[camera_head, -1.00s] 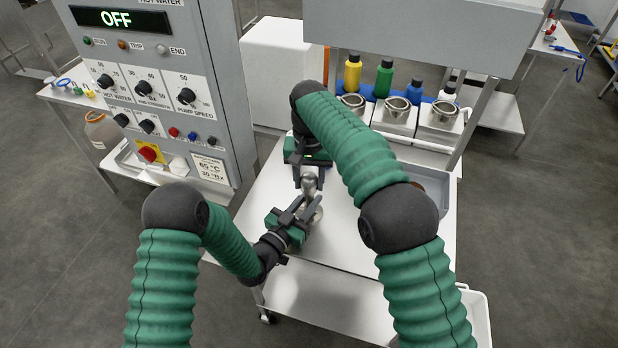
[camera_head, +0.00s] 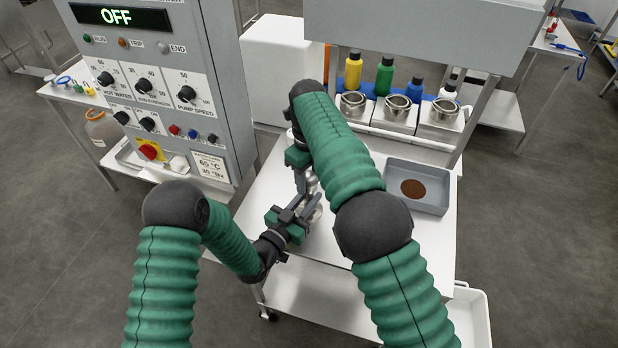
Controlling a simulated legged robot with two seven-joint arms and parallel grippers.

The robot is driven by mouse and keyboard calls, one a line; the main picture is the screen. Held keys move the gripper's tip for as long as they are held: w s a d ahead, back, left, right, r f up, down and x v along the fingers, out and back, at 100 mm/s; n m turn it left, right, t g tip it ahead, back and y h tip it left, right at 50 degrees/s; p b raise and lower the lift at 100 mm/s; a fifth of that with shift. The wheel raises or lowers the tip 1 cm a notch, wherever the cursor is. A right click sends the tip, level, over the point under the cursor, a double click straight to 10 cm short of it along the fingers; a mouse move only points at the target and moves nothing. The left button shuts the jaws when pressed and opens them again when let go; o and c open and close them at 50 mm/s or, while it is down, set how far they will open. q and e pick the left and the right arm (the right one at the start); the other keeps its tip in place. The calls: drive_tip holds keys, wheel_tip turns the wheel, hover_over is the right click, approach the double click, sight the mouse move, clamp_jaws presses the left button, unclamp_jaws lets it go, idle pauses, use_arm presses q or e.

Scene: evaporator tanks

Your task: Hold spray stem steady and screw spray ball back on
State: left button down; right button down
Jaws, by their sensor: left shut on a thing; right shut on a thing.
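The metal spray stem (camera_head: 316,213) stands over the white table top. My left gripper (camera_head: 309,209) is shut on the spray stem from the front left. The silver spray ball (camera_head: 312,184) is at the top of the stem, small and partly hidden by my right gripper. My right gripper (camera_head: 305,178) reaches down from behind and is shut on the spray ball. The ball and stem are close together or touching; I cannot see the thread between them.
A grey tray (camera_head: 435,205) with a brown round patch is on the table's right. Metal cups (camera_head: 397,105) and coloured bottles (camera_head: 384,75) stand at the back. A control panel (camera_head: 160,90) rises on the left. The table's front is clear.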

drive_tip(key=m, duration=0.3)
drive_tip(key=shift+w+m, duration=0.15)
drive_tip(key=shift+m, duration=0.25)
drive_tip(key=c, duration=1.1)
unclamp_jaws()
drive_tip(key=shift+o, duration=1.4)
drive_tip(key=shift+r, duration=2.25)
drive_tip(key=shift+c, duration=0.3)
